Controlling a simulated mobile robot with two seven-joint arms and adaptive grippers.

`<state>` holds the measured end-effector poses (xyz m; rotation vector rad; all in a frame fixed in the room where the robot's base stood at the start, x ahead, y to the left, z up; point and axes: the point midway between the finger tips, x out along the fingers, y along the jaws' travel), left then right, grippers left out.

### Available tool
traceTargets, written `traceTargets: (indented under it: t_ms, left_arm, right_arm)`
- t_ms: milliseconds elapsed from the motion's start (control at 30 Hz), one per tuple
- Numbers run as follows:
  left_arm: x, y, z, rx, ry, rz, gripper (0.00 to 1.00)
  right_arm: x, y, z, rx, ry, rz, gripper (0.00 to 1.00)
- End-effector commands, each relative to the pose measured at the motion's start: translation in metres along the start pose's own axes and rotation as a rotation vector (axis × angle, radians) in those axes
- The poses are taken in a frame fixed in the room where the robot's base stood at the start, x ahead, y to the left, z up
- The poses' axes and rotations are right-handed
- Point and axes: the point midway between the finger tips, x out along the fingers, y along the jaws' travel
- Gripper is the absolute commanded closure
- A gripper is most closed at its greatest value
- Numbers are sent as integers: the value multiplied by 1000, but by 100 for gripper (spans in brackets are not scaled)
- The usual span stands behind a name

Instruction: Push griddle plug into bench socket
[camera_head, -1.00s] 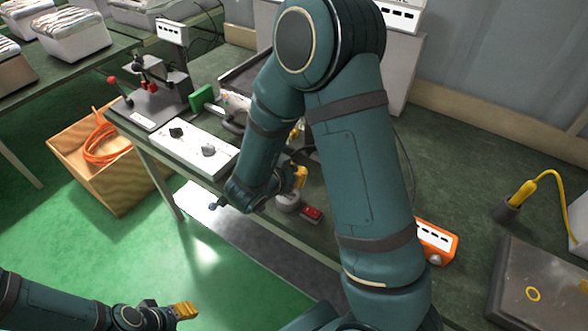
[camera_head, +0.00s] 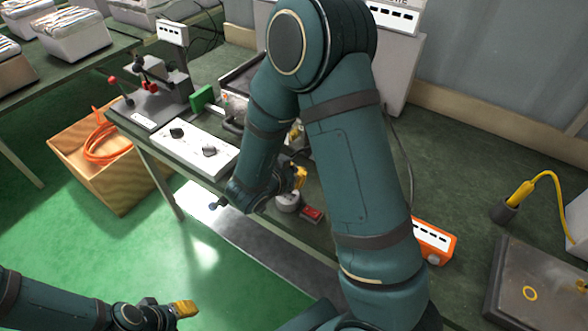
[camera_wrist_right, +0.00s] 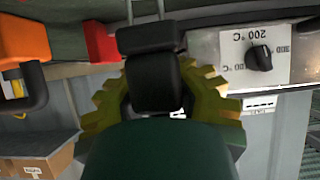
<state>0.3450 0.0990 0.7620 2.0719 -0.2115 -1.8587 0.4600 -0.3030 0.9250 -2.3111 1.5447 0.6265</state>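My right gripper (camera_head: 299,177) is low at the bench's front edge, mostly hidden by its own forearm in the head view. In the right wrist view its yellow fingers (camera_wrist_right: 160,100) stand on both sides of a black blocky shape (camera_wrist_right: 150,65). An orange socket block (camera_head: 435,242) with white outlets lies on the bench, right of my arm.
A white panel with black knobs (camera_head: 190,148) is on the bench's left. A yellow-handled cable (camera_head: 522,191) and dark plate (camera_head: 530,292) are at right.

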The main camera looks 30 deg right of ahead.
Motion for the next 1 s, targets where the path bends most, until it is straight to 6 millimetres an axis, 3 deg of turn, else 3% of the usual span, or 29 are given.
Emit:
traceTargets:
  t_ms: [1000]
  left_arm:
    - [-5,2,0,0,0,0,53]
  right_arm:
    - [0,0,0,0,1,0,100]
